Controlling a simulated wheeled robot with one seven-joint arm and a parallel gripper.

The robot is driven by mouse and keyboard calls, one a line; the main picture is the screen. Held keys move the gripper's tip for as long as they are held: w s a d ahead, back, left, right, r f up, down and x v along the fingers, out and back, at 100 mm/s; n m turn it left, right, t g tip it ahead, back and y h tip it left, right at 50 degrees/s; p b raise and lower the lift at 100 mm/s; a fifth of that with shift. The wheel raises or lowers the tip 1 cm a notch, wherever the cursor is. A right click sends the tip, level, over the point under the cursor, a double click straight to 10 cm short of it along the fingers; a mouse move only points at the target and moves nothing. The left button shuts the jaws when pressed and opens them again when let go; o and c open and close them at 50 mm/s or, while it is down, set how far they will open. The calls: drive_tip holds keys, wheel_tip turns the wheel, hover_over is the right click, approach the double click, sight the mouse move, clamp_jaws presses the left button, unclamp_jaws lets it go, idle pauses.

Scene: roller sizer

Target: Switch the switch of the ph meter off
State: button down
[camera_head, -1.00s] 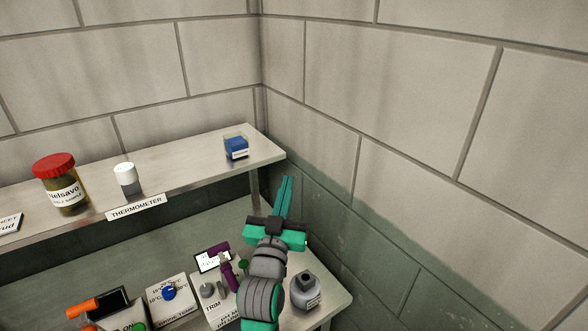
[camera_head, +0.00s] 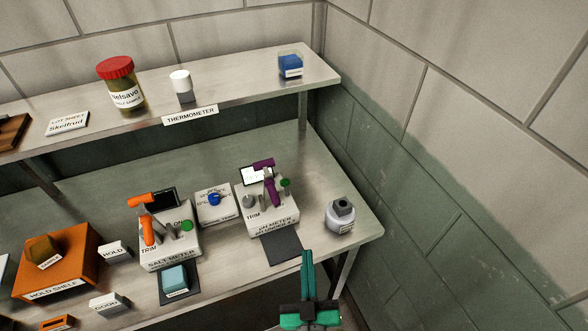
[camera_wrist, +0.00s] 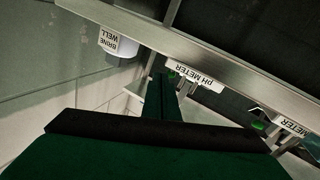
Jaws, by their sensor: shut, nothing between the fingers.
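The pH meter (camera_head: 268,219) is a pale box with a purple probe (camera_head: 269,188) on a stand, a small screen, a grey TRIM knob (camera_head: 248,201) and a green knob (camera_head: 286,184) at its right. I cannot tell which part is the switch or its position. My gripper (camera_head: 307,255) is shut and empty, in front of the bench's front edge, right of the meter and apart from it. In the wrist view, tilted and nearly upside down, the pH METER label (camera_wrist: 195,78) shows just beyond my fingers (camera_wrist: 160,92), with a green part beside it.
A grey brine well (camera_head: 340,217) stands right of the pH meter. The salt meter (camera_head: 168,245), with an orange probe and green knob, stands left, with a small dial box (camera_head: 215,205) between. A shelf (camera_head: 235,84) overhangs behind. A dark mat (camera_head: 282,247) lies before the pH meter.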

drive_tip(key=s+a+f+m+g, duration=0.1)
drive_tip(key=s+a+f, duration=0.1)
drive_tip(key=s, duration=0.9)
drive_tip(key=s+a+f+m+g, duration=0.1)
drive_tip(key=s+a+f+g, duration=0.1)
drive_tip(key=s, duration=0.9)
drive_tip(key=shift+s+a+f+y, duration=0.25)
drive_tip(key=shift+a+f+y, duration=0.2)
drive_tip(key=shift+a, duration=0.45)
drive_tip(key=shift+w, duration=0.1)
